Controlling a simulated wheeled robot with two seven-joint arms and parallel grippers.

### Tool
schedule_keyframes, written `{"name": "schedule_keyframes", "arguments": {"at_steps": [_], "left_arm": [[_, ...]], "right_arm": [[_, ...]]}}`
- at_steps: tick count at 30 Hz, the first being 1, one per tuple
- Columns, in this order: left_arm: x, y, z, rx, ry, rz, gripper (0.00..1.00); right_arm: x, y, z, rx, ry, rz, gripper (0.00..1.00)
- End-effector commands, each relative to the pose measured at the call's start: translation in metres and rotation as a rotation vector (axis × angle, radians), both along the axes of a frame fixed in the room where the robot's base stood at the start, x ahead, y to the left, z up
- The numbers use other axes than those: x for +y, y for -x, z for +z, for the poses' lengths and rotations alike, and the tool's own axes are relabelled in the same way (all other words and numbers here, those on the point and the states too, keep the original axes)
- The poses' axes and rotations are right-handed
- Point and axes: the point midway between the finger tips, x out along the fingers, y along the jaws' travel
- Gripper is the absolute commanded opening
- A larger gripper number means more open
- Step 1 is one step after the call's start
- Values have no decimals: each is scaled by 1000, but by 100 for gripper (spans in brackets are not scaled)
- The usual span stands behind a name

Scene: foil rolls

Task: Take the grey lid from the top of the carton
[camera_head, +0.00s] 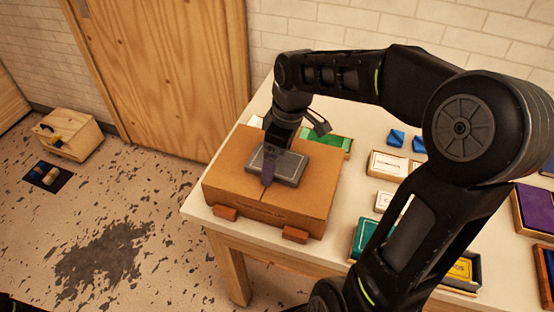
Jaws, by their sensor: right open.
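The brown carton (229,173) stands on the near left part of the pale table. The grey lid (290,174), a flat rectangular piece with a raised rim, lies on top of the carton. My right gripper (293,152) is over the lid with its fingers spread. One finger crosses in front of the lid and hides part of it; the other is up beyond its far right side. Whether a finger touches the lid I cannot tell. My left gripper is not in view.
Small brown blocks (295,234) sit at the carton's front edge. A green box (333,143) lies behind the carton. Blue pieces, white-topped boxes (388,164) and a purple box (536,208) are to the right. My right arm spans the table. A wooden crate (66,134) stands on the floor.

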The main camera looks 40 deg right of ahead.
Motion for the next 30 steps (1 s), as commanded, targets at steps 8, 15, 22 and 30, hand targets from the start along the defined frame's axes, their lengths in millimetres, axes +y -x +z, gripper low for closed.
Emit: {"name": "schedule_keyframes", "arguments": {"at_steps": [8, 15, 22, 30], "left_arm": [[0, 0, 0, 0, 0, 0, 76], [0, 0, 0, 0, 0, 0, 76], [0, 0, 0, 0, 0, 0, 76], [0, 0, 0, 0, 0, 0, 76]], "right_arm": [[0, 0, 0, -1, 1, 0, 100], [0, 0, 0, -1, 1, 0, 100], [0, 0, 0, -1, 1, 0, 82], [0, 0, 0, 0, 0, 0, 60]]}}
